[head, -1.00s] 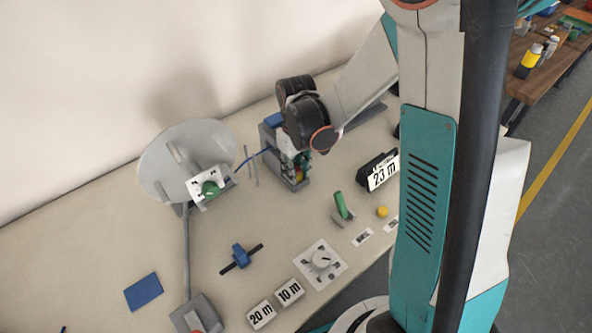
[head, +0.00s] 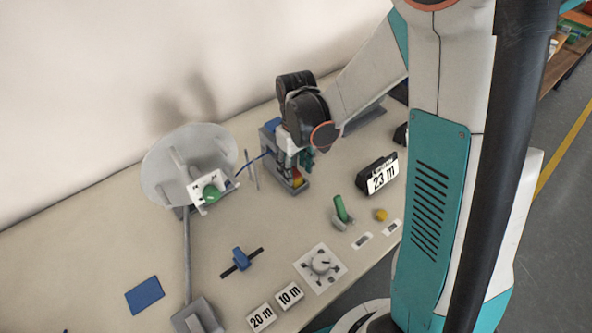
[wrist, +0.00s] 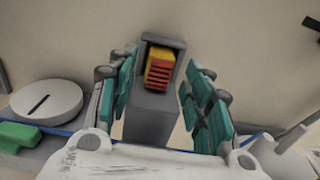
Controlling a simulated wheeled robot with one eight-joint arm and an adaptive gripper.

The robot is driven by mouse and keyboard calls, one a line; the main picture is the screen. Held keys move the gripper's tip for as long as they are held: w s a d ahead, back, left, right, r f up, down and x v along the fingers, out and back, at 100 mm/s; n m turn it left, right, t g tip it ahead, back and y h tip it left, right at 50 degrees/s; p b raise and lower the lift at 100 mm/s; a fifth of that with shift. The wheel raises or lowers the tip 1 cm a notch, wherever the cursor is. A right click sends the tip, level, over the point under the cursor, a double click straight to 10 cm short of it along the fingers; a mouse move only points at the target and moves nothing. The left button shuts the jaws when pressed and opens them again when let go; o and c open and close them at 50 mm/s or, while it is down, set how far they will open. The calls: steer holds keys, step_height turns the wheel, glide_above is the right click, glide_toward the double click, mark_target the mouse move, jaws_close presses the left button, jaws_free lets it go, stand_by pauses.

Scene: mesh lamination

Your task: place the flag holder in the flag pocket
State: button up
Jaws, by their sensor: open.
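A ribbed yellow and red piece (wrist: 162,65), which looks like the flag holder, sits in the open recess of a grey box (wrist: 150,118), which looks like the flag pocket. How deep it sits is not clear. In the head view the ribbed piece (head: 298,177) shows low at the front of the grey box (head: 270,145). My gripper (wrist: 160,78) is open, with its teal fingers apart on either side of the box in the wrist view. In the head view my gripper (head: 305,158) is just above the piece, partly hidden by my wrist.
A round grey disc (head: 185,150) with a green knob (head: 210,193) stands left of the box, with a blue cable between.

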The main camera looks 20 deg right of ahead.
mark_target(296, 176)
step_height(296, 176, up, 10)
steer(key=p, duration=0.3)
steer(key=s+r+m+t, duration=0.3)
steer(key=s+r+t, duration=0.4)
steer(key=s+r, duration=0.4)
steer(key=shift+s+r+m, duration=0.3)
steer(key=shift+s, duration=1.7)
